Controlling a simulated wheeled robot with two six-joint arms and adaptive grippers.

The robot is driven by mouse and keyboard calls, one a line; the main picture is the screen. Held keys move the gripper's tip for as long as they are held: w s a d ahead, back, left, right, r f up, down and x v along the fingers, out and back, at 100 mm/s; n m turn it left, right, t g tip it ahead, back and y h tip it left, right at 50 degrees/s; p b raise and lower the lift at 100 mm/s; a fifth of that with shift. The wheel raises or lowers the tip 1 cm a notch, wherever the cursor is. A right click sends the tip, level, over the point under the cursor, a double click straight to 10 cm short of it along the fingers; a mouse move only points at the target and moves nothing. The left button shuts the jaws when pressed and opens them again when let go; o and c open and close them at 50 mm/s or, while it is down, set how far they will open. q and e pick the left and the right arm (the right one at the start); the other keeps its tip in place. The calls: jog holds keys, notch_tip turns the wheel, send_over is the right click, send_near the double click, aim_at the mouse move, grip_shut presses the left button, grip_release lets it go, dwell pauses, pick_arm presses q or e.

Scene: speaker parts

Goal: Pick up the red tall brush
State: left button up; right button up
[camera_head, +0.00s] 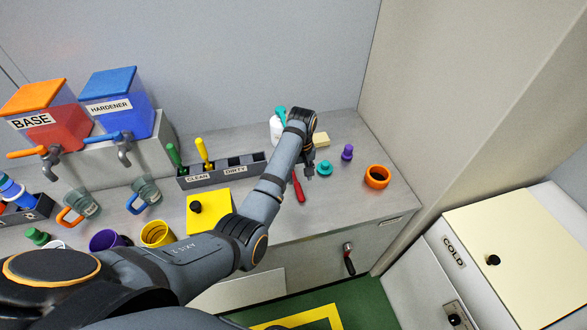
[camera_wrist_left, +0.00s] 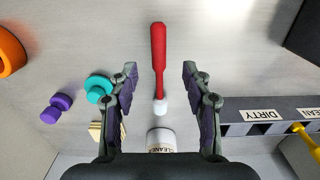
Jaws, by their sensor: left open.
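The red tall brush (camera_wrist_left: 158,62) lies on the grey counter in the left wrist view, its red handle pointing up the picture and its pale tip (camera_wrist_left: 160,106) toward my gripper. In the head view the red handle (camera_head: 298,189) shows beside my left forearm, partly hidden by it. My left gripper (camera_wrist_left: 160,75) is open, with one finger on each side of the brush and space between. I cannot tell its height above the counter. It also shows in the head view (camera_head: 309,174). My right gripper is not in view.
A teal knob (camera_head: 324,168), a purple knob (camera_head: 347,152) and an orange ring (camera_head: 377,177) stand right of the brush. The CLEAN/DIRTY rack (camera_head: 222,171) is left. A white CLEANER container (camera_wrist_left: 161,140) stands close to the brush tip.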

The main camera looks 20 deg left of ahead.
aim_at(300, 191)
pick_arm(q)
jog(key=shift+s+d+f, duration=0.1)
jog(key=shift+s+f, duration=0.1)
jog(key=shift+f, duration=0.35)
jog(key=shift+s+d+f, duration=0.1)
jog(key=shift+s+f, duration=0.1)
jog(key=shift+f, duration=0.35)
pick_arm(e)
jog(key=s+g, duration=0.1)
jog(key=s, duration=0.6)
pick_arm(q)
jog(key=shift+w+f, duration=0.7)
jog(key=shift+f, duration=0.05)
notch_tip(300, 191, down, 2)
jog(key=shift+s+a+f+p, duration=0.1)
jog(key=shift+s+a+p, duration=0.05)
jog(key=shift+p, duration=0.45)
notch_tip(300, 191, down, 2)
jog(key=shift+s+f, duration=0.1)
jog(key=shift+s, duration=0.05)
jog(key=shift+f, duration=0.25)
jog(key=c, duration=0.7)
grip_shut()
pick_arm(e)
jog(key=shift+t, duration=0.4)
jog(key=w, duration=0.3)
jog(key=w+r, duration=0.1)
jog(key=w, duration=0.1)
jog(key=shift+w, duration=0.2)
